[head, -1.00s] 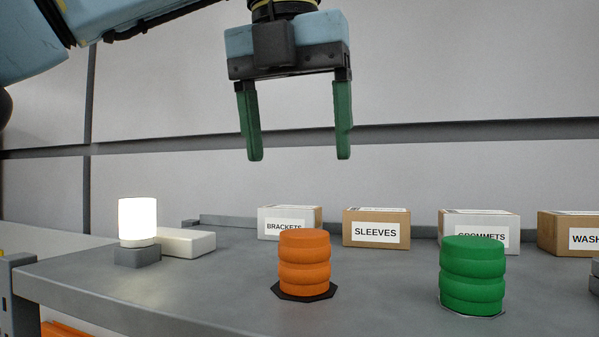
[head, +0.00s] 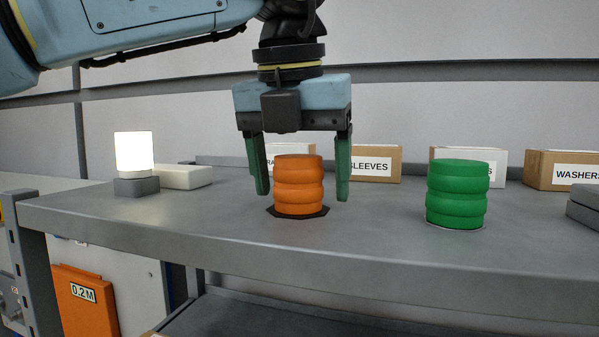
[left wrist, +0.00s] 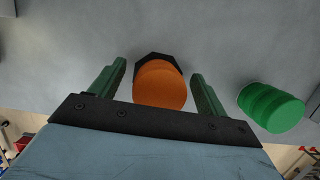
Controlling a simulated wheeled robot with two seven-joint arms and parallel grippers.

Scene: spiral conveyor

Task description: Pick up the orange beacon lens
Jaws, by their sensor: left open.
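The orange beacon lens (head: 298,186) is a ribbed, stacked cylinder standing upright on a dark octagonal base plate (head: 299,213) on the grey shelf. It also shows in the left wrist view (left wrist: 160,86). My left gripper (head: 303,192) points down and is open. Its green fingers stand to the left and right of the lens, with a visible gap on each side in the left wrist view (left wrist: 160,78). Nothing is held. My right gripper is in neither view.
A similar green lens (head: 456,194) stands to the right, apart from the gripper. A lit white lamp (head: 134,153) and a white block (head: 183,177) are at the left. Labelled boxes (head: 467,155) line the back. The grey shelf's (head: 330,253) front edge is near.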

